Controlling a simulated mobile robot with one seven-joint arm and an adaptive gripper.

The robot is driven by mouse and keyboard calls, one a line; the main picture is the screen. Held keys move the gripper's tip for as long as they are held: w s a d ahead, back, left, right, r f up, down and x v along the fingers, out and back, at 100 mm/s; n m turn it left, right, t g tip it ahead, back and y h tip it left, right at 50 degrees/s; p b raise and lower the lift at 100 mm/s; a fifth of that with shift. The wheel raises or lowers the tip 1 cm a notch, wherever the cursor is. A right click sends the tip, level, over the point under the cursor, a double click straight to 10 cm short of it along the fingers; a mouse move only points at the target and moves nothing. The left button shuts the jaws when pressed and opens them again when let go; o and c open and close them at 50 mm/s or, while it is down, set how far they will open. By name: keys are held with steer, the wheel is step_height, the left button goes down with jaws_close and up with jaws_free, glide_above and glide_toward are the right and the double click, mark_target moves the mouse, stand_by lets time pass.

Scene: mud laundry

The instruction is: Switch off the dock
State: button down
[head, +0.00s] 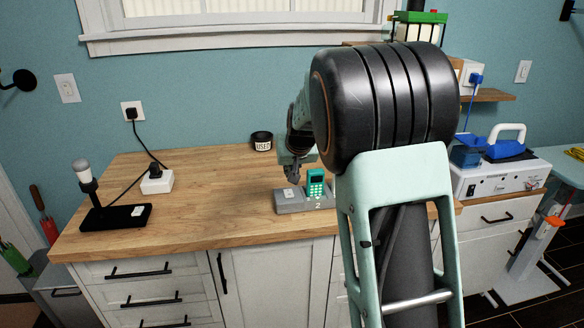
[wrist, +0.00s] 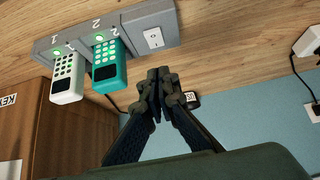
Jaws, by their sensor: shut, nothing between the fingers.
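The grey dock (head: 288,207) lies on the wooden counter, with a white rocker switch (head: 289,194) at its left end. In the wrist view the dock (wrist: 130,22) carries the switch (wrist: 153,38) beside slots marked 1 and 2. A teal handset (wrist: 108,62) is in slot 2 and a white handset (wrist: 67,80) in slot 1; a green light glows at each. The teal handset also shows in the head view (head: 315,183); my arm hides the dock's right part there. My gripper (wrist: 158,73) is shut and empty, apart from the switch, above the dock in the head view (head: 297,176).
A black stand with a white lamp (head: 113,216) and a white plug box (head: 157,181) with cables stand to the left. A cup marked USED (head: 262,141) is behind the dock. A white appliance (head: 500,178) stands at right. The counter between plug box and dock is clear.

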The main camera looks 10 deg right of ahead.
mark_target(289, 195)
steer(key=x, duration=0.4)
steer(key=shift+w+f, duration=0.25)
steer(key=shift+f, duration=0.05)
steer(key=f, duration=0.3)
steer(key=shift+s+f, duration=0.1)
steer(key=shift+s, duration=0.2)
steer(key=shift+f, duration=0.35)
steer(key=shift+s+f+b, duration=0.15)
steer(key=shift+f+b, duration=0.45)
steer(key=shift+b, duration=0.1)
steer(key=shift+r, duration=0.25)
steer(key=shift+r+p, duration=0.1)
steer(key=shift+p, duration=0.2)
steer(key=shift+r+p, duration=0.35)
steer(key=shift+r, duration=0.35)
